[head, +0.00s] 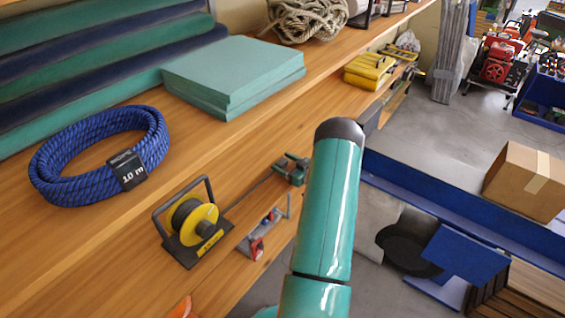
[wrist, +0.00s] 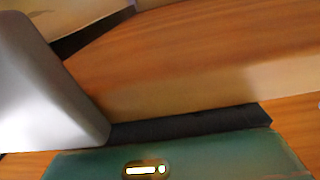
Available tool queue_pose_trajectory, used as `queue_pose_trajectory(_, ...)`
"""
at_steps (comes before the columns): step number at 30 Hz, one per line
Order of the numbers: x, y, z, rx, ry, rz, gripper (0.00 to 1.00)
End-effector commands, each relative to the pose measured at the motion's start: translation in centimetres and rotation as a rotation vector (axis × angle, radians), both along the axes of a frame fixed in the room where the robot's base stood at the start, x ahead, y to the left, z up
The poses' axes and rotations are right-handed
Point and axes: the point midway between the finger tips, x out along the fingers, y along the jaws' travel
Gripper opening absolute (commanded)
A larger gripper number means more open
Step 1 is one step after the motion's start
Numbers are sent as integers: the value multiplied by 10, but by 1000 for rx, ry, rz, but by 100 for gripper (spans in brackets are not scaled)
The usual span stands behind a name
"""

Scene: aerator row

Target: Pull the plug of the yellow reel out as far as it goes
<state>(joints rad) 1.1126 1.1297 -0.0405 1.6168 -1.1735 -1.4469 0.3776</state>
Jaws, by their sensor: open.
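The yellow reel (head: 195,222) stands in a dark frame on the lower wooden shelf in the head view. A thin dark cord runs from it up and to the right, toward a small teal and dark shape that looks like my gripper (head: 289,169). My gripper is open. I cannot make out the plug, or whether it lies between the jaws. The reel is not recognisable there.
A small red and grey device (head: 262,232) stands right of the reel. On the upper shelf lie a blue rope coil (head: 100,160), teal boards (head: 235,70) and a tan rope (head: 305,18). My arm hides part of the shelf's front edge. A cardboard box (head: 525,180) is at right.

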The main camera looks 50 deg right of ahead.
Motion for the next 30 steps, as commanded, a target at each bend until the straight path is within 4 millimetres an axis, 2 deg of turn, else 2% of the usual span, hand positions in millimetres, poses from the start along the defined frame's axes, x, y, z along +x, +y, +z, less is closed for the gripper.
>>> queue_pose_trajectory(12,-89,-3,0,0,3,-5,67)
queue_pose_trajectory(16,-111,-4,0,-1,2,-3,67)
queue_pose_trajectory(21,-125,-4,0,0,2,-3,67)
queue_pose_trajectory(30,-127,-3,0,0,1,-2,67)
